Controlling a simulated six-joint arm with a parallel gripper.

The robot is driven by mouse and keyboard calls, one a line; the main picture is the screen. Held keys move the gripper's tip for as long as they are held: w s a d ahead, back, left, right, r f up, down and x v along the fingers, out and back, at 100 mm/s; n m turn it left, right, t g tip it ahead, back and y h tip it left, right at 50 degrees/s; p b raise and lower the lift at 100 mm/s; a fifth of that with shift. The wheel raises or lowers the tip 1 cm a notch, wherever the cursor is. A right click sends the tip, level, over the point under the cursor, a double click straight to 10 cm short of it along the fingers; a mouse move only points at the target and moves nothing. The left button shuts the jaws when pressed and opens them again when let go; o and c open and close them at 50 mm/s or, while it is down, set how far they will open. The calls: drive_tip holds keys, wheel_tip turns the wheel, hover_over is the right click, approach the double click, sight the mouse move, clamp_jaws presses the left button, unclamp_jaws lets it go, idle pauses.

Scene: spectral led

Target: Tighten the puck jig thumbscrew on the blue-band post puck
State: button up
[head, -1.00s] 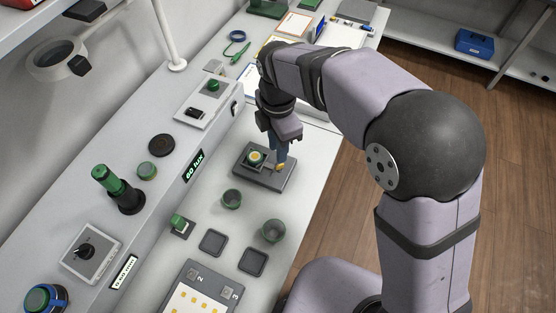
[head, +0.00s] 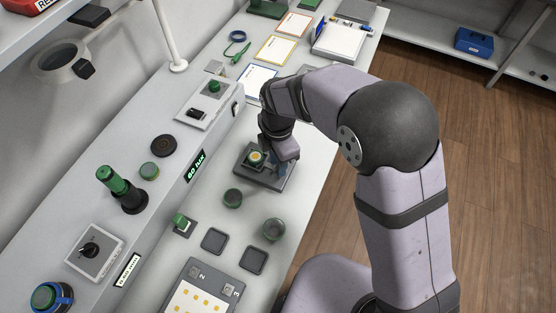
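The puck jig (head: 280,183) is a dark grey block on the bench near the picture's middle. The thumbscrew is hidden behind the gripper now. Whether the fingers touch or hold it cannot be told.

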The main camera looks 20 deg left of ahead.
clamp_jaws()
drive_tip(key=shift+m, duration=0.3)
drive_tip(key=m+p, duration=0.1)
drive_tip(key=m, duration=0.3)
drive_tip(key=shift+w+a, duration=0.1)
drive_tip(key=shift+w, duration=0.05)
drive_tip(key=m, duration=0.5)
drive_tip(key=shift+w, duration=0.1)
drive_tip(key=m, duration=0.5)
drive_tip(key=shift+w+p, duration=0.1)
drive_tip(key=shift+p, duration=0.3)
drive_tip(key=m, duration=0.5)
drive_tip(key=shift+w, duration=0.1)
drive_tip(key=shift+m, duration=0.3)
